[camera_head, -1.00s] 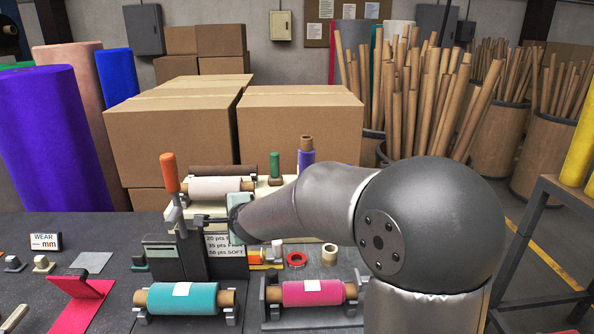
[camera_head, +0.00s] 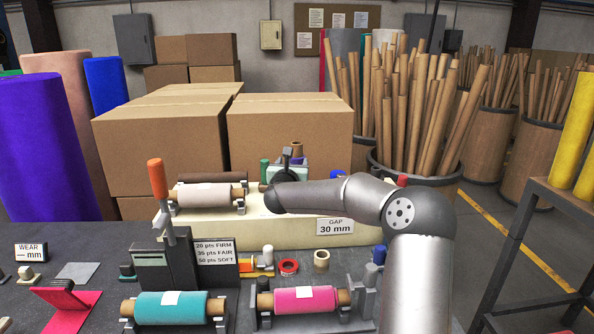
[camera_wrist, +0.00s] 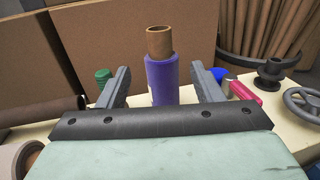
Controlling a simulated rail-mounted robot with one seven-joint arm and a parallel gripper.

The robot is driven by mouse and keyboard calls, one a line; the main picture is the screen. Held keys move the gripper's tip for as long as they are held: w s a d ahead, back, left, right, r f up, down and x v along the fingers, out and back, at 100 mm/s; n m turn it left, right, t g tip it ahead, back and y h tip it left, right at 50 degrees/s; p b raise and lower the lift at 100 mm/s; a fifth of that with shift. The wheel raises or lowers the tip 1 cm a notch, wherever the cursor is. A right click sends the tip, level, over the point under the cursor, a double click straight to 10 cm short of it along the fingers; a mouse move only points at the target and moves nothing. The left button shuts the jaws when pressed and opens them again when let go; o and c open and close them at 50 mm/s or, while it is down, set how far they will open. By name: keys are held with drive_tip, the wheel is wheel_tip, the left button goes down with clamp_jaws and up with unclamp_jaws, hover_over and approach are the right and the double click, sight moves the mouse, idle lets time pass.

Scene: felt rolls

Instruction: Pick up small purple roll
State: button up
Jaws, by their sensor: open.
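The small purple roll (camera_wrist: 163,80) stands upright in the wrist view, with its brown cardboard core (camera_wrist: 159,42) sticking out at the top. My gripper (camera_wrist: 161,70) is open, with one finger on each side of the roll in the picture and a visible space on both sides. I cannot tell how far the roll reaches in between the fingers. The gripper's dark bar hides the roll's lower end. In the head view my gripper (camera_head: 289,163) is over the cream bench at the back and hides most of the roll; its core top (camera_head: 297,147) shows behind.
A green spool (camera_wrist: 103,76) stands left of the fingers; a blue piece (camera_wrist: 218,74) and a red-pink piece (camera_wrist: 241,89) lie right. Cardboard boxes (camera_head: 290,125) rise close behind. Teal (camera_head: 170,308) and pink (camera_head: 300,300) rolls rest in front cradles.

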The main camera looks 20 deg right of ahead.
sight(296, 151)
drive_tip(key=p+x, duration=0.2)
drive_tip(key=x, duration=0.4)
drive_tip(key=shift+w+d, duration=0.1)
drive_tip(key=shift+w, duration=0.25)
drive_tip(key=p+x, duration=0.3)
drive_tip(key=x, duration=0.1)
drive_tip(key=shift+r, duration=0.2)
drive_tip(key=shift+w+d+f, duration=0.1)
drive_tip(key=shift+w+d, duration=0.25)
drive_tip(key=shift+w, duration=0.15)
clamp_jaws()
